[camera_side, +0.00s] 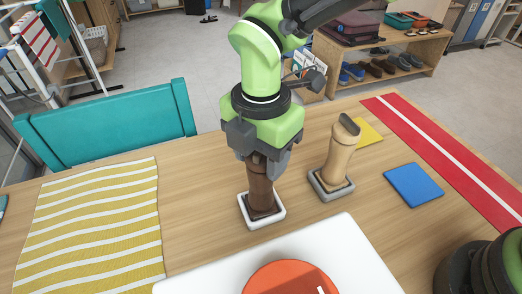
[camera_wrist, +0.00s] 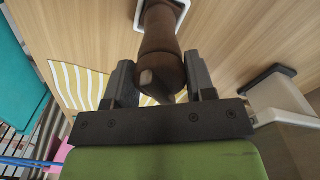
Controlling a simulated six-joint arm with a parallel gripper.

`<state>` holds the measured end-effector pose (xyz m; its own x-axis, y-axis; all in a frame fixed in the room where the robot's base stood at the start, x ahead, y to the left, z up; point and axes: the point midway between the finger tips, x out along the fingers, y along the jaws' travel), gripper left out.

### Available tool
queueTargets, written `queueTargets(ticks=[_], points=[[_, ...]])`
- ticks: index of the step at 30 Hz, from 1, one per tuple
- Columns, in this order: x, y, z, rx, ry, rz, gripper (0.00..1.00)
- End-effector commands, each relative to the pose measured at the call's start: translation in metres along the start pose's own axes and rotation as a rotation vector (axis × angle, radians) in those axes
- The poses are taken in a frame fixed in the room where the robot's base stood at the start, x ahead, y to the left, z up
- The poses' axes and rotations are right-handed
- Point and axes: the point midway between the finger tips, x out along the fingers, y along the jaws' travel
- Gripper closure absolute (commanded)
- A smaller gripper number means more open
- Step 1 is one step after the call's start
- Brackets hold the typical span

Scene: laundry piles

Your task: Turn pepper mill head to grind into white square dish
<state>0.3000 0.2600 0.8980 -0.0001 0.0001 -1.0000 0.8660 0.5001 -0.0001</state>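A dark brown pepper mill (camera_side: 260,192) stands upright in the white square dish (camera_side: 276,219), left of the table's middle. My gripper (camera_side: 258,160) points down at the mill's head, one finger on each side. Part of the dish's white rim (camera_wrist: 182,13) shows at the top of the wrist view. The mill's head is partly hidden by my gripper in the side view.
A pale wooden mill (camera_side: 340,152) with a dark top stands in a grey square dish (camera_side: 331,194) close on the right. A white board (camera_side: 345,240) with an orange round item (camera_side: 275,278) lies in front. A striped cloth (camera_side: 95,220) lies left; blue cloth (camera_side: 413,185) lies right.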

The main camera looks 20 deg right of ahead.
Motion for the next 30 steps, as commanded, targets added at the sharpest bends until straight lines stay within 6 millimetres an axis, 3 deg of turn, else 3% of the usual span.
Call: queueTargets(ticks=[7,19,28,29,30], points=[[-0.0002,0.0,0.0,0.046,0.0,0.0,0.63],[-0.0004,0.0001,0.0,0.643,0.0,0.0,0.63],[-0.0004,0.0001,0.0,0.703,0.0,0.0,0.63],[-0.0004,0.0001,0.0,0.703,0.0,0.0,0.43],[-0.0004,0.0001,0.0,0.703,0.0,0.0,0.34]])
